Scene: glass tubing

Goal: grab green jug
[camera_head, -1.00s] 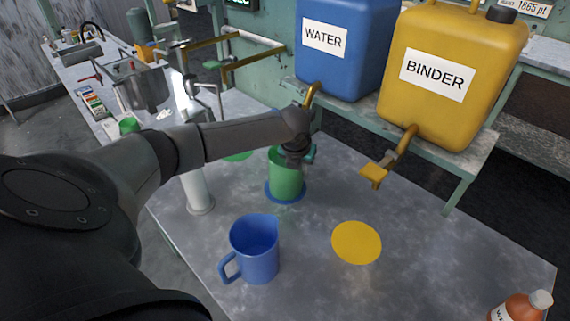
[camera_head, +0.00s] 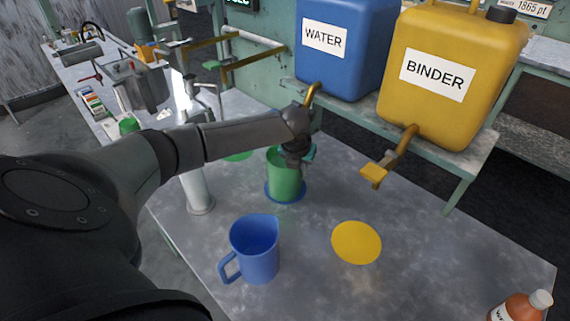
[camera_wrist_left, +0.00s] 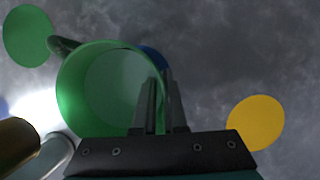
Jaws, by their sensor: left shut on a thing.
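The green jug (camera_head: 285,178) stands upright on a blue disc (camera_head: 270,194) on the table, below the blue WATER tank. My left gripper (camera_head: 297,160) is over its near right rim. In the left wrist view, the jug (camera_wrist_left: 85,95) is seen from above, open and empty-looking, its handle at the upper left. The left gripper's fingers (camera_wrist_left: 164,105) are shut on the jug's wall, one finger inside and one outside. My right gripper is in neither view.
A blue jug (camera_head: 255,250) stands nearer on the table (camera_head: 330,290), beside a yellow disc (camera_head: 356,243). A yellow BINDER tank (camera_head: 450,100) with a tap stands right of the WATER tank (camera_head: 345,70). A white post (camera_head: 198,190) stands left. An orange bottle (camera_head: 520,308) is at lower right.

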